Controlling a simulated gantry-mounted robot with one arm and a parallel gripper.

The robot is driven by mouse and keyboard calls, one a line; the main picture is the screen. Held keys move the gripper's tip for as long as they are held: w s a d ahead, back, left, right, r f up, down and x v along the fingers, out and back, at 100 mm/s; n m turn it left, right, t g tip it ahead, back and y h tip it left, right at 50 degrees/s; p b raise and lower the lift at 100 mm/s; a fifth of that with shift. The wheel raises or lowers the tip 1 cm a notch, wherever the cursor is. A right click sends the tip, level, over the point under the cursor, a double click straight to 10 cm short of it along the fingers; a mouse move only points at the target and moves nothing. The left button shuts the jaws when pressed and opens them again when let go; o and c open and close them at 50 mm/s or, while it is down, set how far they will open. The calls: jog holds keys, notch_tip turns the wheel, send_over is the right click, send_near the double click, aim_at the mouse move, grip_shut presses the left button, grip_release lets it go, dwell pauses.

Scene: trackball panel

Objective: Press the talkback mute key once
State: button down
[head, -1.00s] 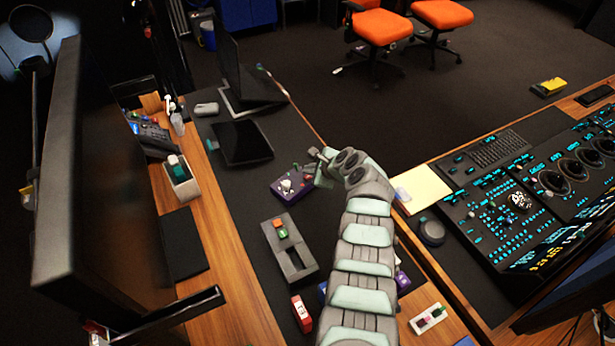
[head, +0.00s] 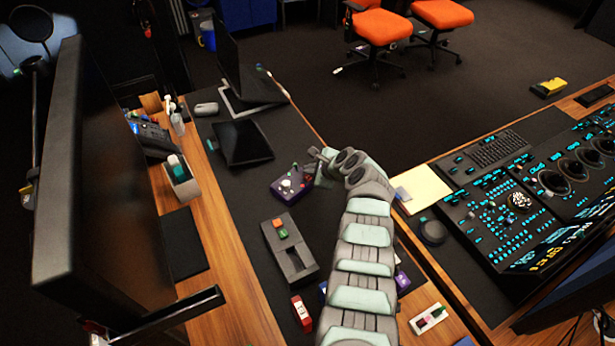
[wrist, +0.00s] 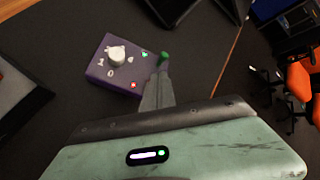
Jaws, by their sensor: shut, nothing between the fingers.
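A purple control box (head: 291,187) sits on the dark desk mat, just left of my gripper (head: 318,160). In the wrist view the box (wrist: 112,72) shows a white rotary knob (wrist: 116,55), a small green button (wrist: 144,54) and a small red button (wrist: 134,85), with white marks. A green tip (wrist: 164,56) shows just past the end of my gripper (wrist: 160,75), at the box's right edge. My gripper is shut and empty; whether it touches anything is unclear. No readable label tells which control is the talkback mute key.
A grey box (head: 290,255) with red and green buttons and a red box (head: 301,313) lie nearer. A white box (head: 428,318) lies right of my arm. A tablet (head: 243,142) lies beyond the purple box. A large console (head: 540,200) stands at right.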

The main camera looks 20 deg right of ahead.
jog(key=shift+f, duration=0.15)
jog(key=shift+f, duration=0.3)
jog(key=shift+f+b, duration=0.35)
jog(key=shift+b, duration=0.15)
dwell(0.4)
jog(key=shift+r, duration=0.1)
jog(key=shift+r+p, duration=0.75)
jog(key=shift+p, duration=0.2)
notch_tip(320, 180, up, 5)
jog(key=p, duration=0.5)
dwell(0.6)
